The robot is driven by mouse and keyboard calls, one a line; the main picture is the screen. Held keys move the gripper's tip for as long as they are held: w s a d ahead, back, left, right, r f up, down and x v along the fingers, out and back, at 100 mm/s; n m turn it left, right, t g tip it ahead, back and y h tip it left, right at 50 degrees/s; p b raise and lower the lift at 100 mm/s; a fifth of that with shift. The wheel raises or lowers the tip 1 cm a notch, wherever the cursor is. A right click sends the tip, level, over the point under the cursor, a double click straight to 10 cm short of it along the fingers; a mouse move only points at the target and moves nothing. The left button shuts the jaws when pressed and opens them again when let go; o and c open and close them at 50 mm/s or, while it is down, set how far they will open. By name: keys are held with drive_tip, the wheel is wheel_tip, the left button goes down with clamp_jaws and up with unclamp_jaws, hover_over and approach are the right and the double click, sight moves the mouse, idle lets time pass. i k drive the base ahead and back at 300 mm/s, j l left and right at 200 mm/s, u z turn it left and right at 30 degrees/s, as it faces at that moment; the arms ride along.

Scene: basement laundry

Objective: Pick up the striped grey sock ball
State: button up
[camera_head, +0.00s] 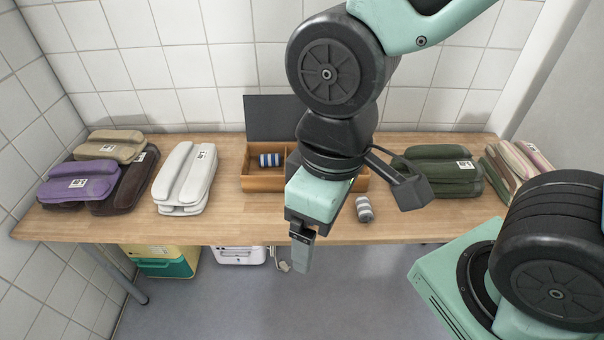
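The striped grey sock ball (364,208) is a small roll with grey and white bands. It lies on the wooden table (110,228) near its front edge, just right of my gripper in the picture, with nothing holding it. My gripper (301,255) points down around the table's front edge, left of the sock ball and apart from it in the picture. Only one finger shows clearly, so its opening is hidden.
A wooden divided box (262,183) with a dark raised lid (272,118) holds a blue-and-white striped roll (269,160); my arm hides part of it. Folded stacks stand left, including purple (78,190) and white (186,178). Dark green (440,170) and striped (515,165) stacks stand right.

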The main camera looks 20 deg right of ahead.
sight(365, 213)
drive_tip(key=z, duration=0.55)
drive_tip(key=l+u, duration=0.25)
drive_tip(key=l, duration=0.25)
drive_tip(key=i+j+z, duration=0.35)
drive_tip(key=j+z, duration=0.15)
drive_tip(key=j, duration=0.2)
